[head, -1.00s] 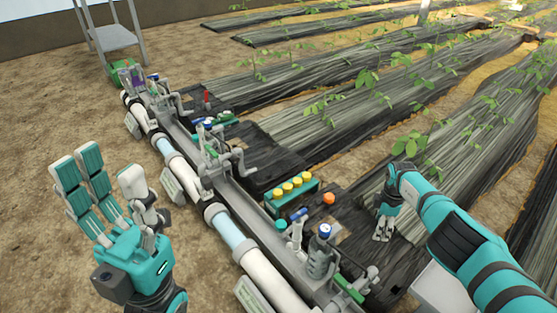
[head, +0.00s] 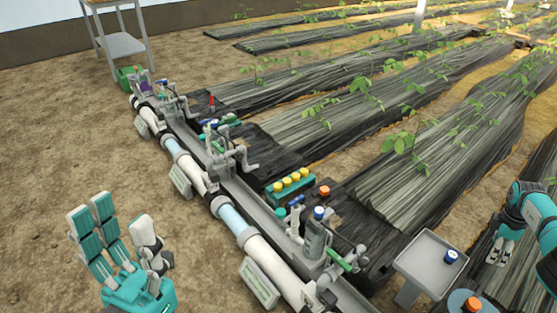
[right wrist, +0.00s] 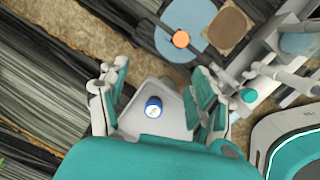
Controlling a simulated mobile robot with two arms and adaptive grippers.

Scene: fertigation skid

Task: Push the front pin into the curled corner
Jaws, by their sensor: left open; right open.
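The dark plastic film (head: 440,165) covers the planted beds, but I cannot make out a curled corner or a clear pin on it. A small blue-capped piece (head: 451,256) stands on a grey tray stand (head: 415,251) at the right; it also shows in the right wrist view (right wrist: 153,107). My right gripper (head: 499,252) is open and empty, right of the tray in the head view. In the right wrist view its spread fingers (right wrist: 155,95) frame the tray and the blue cap. My left gripper (head: 120,245) is open and empty over bare soil, left of the pipe.
The grey pipe skid (head: 228,192) with valves runs diagonally through the middle. A green rack of yellow caps (head: 290,181) and an orange cap (head: 324,191) lie beside it. Another orange-topped round item (head: 471,303) is at the bottom right. A metal cart (head: 120,44) stands behind; bare soil is free at left.

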